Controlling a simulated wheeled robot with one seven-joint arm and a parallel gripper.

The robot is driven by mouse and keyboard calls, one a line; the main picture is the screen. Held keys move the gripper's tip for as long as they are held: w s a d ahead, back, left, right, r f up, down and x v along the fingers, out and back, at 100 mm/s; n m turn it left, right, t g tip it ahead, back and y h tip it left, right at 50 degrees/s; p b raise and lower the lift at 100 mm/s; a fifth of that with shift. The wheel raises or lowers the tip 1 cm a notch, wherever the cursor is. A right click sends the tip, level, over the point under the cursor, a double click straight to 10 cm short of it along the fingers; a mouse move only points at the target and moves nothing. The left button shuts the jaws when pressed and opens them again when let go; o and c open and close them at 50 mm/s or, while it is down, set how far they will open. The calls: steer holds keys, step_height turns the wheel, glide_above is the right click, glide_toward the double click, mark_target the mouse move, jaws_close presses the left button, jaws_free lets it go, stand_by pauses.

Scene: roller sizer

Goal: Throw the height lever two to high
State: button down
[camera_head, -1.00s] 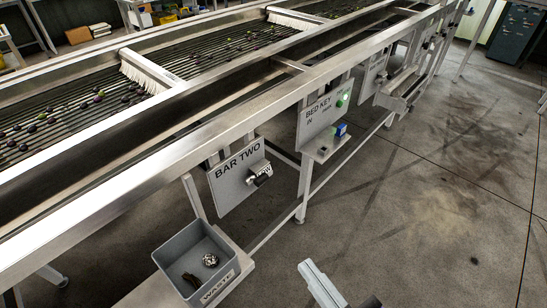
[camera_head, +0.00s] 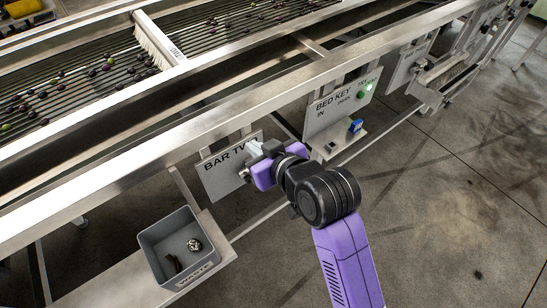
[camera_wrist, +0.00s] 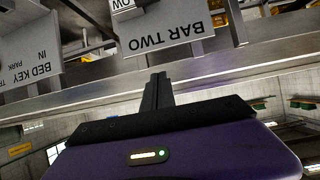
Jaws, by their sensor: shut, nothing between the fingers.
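The BAR TWO panel (camera_head: 222,178) hangs below the machine's rail in the head view. It also shows upside down in the wrist view (camera_wrist: 165,38). The height lever is mostly hidden behind my gripper (camera_head: 254,152) in the head view. At the wrist view's top edge, a pale block with cut-off lettering, seemingly "LOW" (camera_wrist: 128,7), sits at this panel. My gripper's fingers (camera_wrist: 157,84) are together and empty, pointing towards the panel's lettered face. Whether they touch the lever or panel I cannot tell.
The BED KEY panel (camera_head: 340,104), with a lit green lamp and a blue piece on its shelf, is right of my gripper. A grey WASTE bin (camera_head: 158,262) stands at lower left. The steel rail (camera_head: 215,122) runs above the panels. Floor at right is clear.

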steer(key=shift+n+g, duration=0.3)
steer(key=shift+g, duration=0.5)
steer(key=w+a+f, duration=0.1)
steer(key=f, duration=0.2)
steer(key=w+a+f, duration=0.1)
steer(key=w+f, duration=0.1)
steer(key=f, duration=0.1)
steer(key=w+a+f, duration=0.1)
steer(key=f, duration=0.2)
steer(key=shift+w+a+p, duration=0.2)
steer(key=shift+w+p, duration=0.05)
steer(key=shift+p, duration=0.15)
steer(key=shift+s+d+f+p, duration=0.3)
steer(key=shift+s+d+f, duration=0.05)
steer(key=shift+s+f, duration=0.25)
steer(key=shift+s+d+f+p, duration=0.3)
steer(key=shift+s+f, duration=0.15)
steer(key=shift+f, duration=0.15)
steer(key=shift+s+d+f, duration=0.15)
steer(key=shift+s, duration=0.05)
steer(key=shift+f+b, duration=0.25)
steer(key=shift+b, duration=0.25)
steer(key=shift+f+b, duration=0.1)
steer(key=shift+b, duration=0.3)
steer(key=shift+s+d, duration=0.1)
steer(key=shift+s, duration=0.05)
steer(key=shift+b, duration=0.35)
